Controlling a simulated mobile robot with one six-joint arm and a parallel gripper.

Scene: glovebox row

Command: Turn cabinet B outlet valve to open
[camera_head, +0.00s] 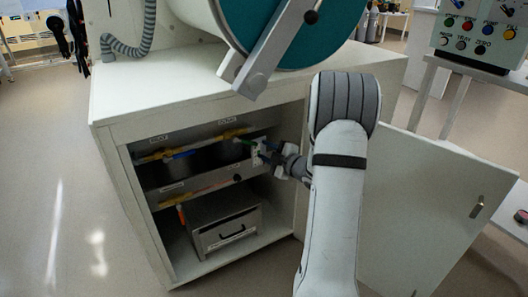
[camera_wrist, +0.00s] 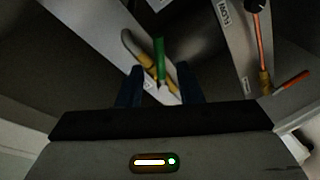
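The open cabinet (camera_head: 115,160) holds yellow pipes with several coloured valve levers. A green lever (camera_head: 244,142) is at the upper right inside; it also shows in the wrist view (camera_wrist: 160,62), pointing up the picture from a yellow pipe fitting. My gripper (camera_head: 262,152) reaches in from the right beside it. In the wrist view my gripper (camera_wrist: 160,88) is open, with its dark fingers either side of the green lever's line and gaps visible. Whether the lever lies at fingertip depth is unclear. A blue lever (camera_head: 178,155) is to the left. I cannot read which is the outlet valve.
An orange lever (camera_wrist: 292,80) and a FLOW label (camera_wrist: 222,17) lie to the right in the wrist view. The open door (camera_head: 430,215) is to the right of my arm. A button panel (camera_head: 478,32) stands at upper right.

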